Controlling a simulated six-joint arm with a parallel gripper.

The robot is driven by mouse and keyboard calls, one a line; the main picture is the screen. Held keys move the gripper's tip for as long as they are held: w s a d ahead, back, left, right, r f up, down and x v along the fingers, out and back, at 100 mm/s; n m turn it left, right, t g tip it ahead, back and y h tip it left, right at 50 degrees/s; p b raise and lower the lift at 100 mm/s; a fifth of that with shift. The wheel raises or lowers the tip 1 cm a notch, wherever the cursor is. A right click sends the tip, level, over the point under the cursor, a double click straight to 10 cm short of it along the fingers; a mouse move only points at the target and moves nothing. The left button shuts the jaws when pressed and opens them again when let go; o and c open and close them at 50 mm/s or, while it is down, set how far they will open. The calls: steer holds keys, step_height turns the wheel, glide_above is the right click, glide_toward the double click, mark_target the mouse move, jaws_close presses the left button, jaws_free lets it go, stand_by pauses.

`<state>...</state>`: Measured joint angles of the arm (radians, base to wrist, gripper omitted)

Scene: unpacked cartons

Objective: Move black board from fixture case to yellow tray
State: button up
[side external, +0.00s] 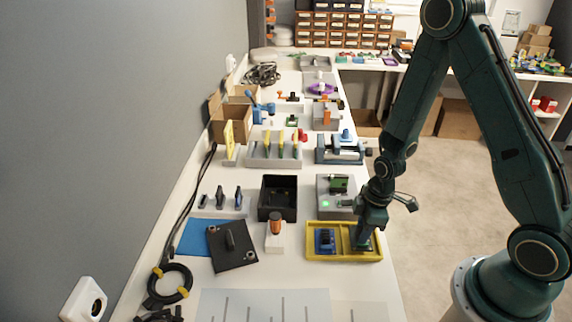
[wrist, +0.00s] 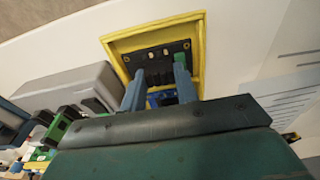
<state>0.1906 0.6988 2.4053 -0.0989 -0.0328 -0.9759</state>
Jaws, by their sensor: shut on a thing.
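The yellow tray (side external: 343,259) stands near the table's right edge, with a divider between two compartments. A blue board (side external: 325,240) lies in its left compartment. My gripper (side external: 363,246) points down into the right compartment. In the wrist view my gripper's two blue fingers (wrist: 159,88) are shut on the black board (wrist: 158,62), which lies within the yellow rim (wrist: 150,29). I cannot tell whether the board touches the tray floor. The grey fixture case (side external: 327,211), with a green light, stands just behind the tray; a green board (side external: 339,184) shows on it.
A black open box (side external: 277,213) stands left of the fixture case. An orange-handled tool on a white block (side external: 275,243) stands left of the tray. A dark plate with a handle (side external: 232,258) lies further left. A pale sheet (side external: 262,305) covers the front.

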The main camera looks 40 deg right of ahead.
steer(key=shift+f, duration=0.75)
steer(key=o, duration=1.1)
steer(key=shift+r, duration=0.1)
steer(key=shift+s+d+r, duration=0.2)
steer(key=shift+r, duration=2.05)
steer(key=shift+s+d+r, duration=0.2)
steer(key=shift+r, duration=2)
steer(key=shift+s+d+r, duration=0.2)
steer(key=shift+r, duration=2.05)
